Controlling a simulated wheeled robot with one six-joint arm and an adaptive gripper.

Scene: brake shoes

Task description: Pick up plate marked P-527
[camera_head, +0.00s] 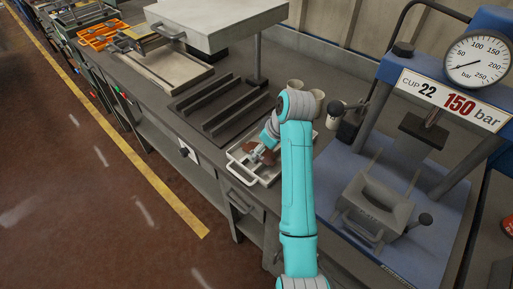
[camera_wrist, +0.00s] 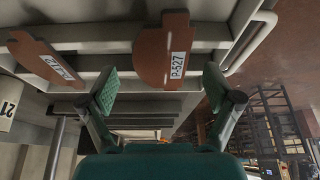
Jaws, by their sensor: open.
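In the wrist view, the reddish-brown plate (camera_wrist: 152,58) carries a white label reading P-527. It lies in a light slotted tray (camera_wrist: 95,47), whose rim also shows in the head view (camera_head: 238,172). My gripper (camera_wrist: 160,88) is open and empty, with its two green fingers apart on either side of the plate's near end. The fingers do not appear to touch it. In the head view, my arm partly hides the tray, and small brown parts (camera_head: 266,158) show beside my gripper.
A second brown plate (camera_wrist: 40,58) with a partly readable label lies left in the wrist view. A container marked 21 (camera_wrist: 6,105) stands at the left edge. In the head view, a blue press (camera_head: 440,100) stands right, and a dark slotted rack (camera_head: 218,105) lies behind the tray.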

